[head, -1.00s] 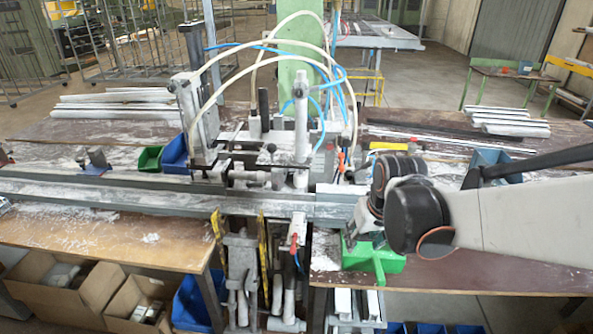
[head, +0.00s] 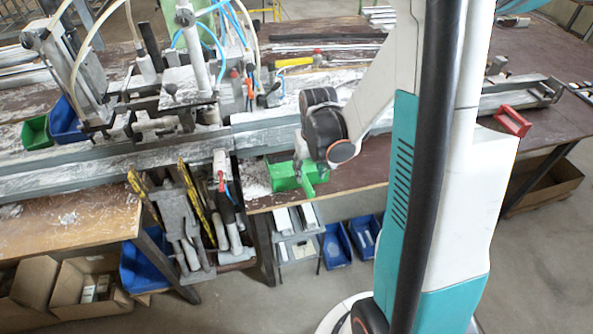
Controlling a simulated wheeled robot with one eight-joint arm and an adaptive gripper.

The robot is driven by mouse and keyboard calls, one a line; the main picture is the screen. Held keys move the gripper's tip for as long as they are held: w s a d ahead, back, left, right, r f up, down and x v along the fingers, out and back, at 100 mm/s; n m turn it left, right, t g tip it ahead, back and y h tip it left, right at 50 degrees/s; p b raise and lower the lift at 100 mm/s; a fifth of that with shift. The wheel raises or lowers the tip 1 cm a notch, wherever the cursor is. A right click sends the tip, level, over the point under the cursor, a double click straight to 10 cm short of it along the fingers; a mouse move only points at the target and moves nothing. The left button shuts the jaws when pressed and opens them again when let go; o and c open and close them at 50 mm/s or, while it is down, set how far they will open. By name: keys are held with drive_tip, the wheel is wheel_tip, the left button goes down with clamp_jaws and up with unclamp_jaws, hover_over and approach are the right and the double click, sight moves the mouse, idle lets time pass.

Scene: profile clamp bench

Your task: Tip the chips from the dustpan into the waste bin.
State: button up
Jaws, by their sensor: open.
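The green dustpan (head: 283,176) lies at the front edge of the brown bench, right of the clamp machine, its handle (head: 308,186) pointing toward me. My gripper (head: 303,168) is open, close over the dustpan by the handle; I cannot tell whether it touches. My wrist hides part of the area behind. I cannot make out chips inside the dustpan at this size. No container is clearly recognisable as the waste bin.
A metal profile rail (head: 270,130) runs along the bench behind the dustpan. Blue bins (head: 336,245) stand below the bench, and cardboard boxes (head: 85,285) at lower left. My own column blocks much of the right side. Grey floor is open at lower right.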

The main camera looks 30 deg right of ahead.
sight(308, 184)
drive_tip(key=shift+f, duration=0.1)
drive_tip(key=f+b, duration=0.2)
drive_tip(key=f, duration=0.1)
drive_tip(key=w+f+b, duration=0.1)
drive_tip(key=f+b, duration=0.1)
drive_tip(key=f, duration=0.1)
drive_tip(key=f+b, duration=0.2)
drive_tip(key=b, duration=0.1)
drive_tip(key=shift+w+d+f, duration=0.2)
drive_tip(key=shift+f, duration=0.2)
clamp_jaws()
wheel_tip(308, 184, up, 12)
drive_tip(key=p, duration=0.8)
drive_tip(key=shift+s, duration=0.1)
